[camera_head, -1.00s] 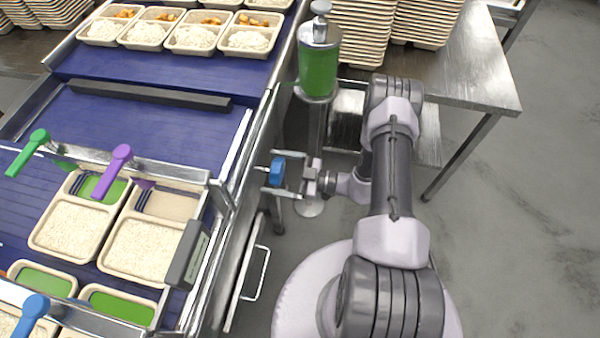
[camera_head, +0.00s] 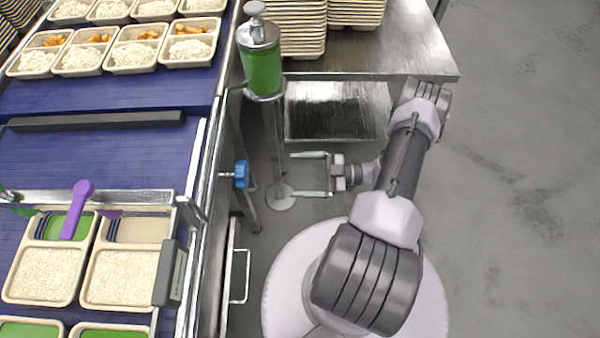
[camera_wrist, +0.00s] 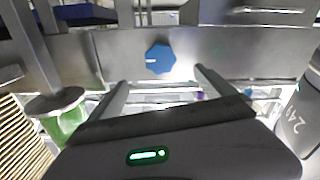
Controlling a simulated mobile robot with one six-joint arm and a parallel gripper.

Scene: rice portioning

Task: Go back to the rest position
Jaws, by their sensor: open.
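My gripper (camera_head: 312,175) is open and empty in the head view, its two fingers pointing left. It hangs beside the conveyor frame, to the right of a blue knob (camera_head: 241,174) and apart from it. In the wrist view my gripper (camera_wrist: 160,90) shows two spread fingers with nothing between them. The blue knob (camera_wrist: 160,58) sits on a metal panel beyond the fingertips.
A green-filled dispenser (camera_head: 260,68) stands behind my gripper. A steel table (camera_head: 400,55) with stacked trays (camera_head: 303,30) is at the back. Trays with rice (camera_head: 45,272) lie on the blue conveyor (camera_head: 100,160). The grey floor (camera_head: 520,230) at right is clear.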

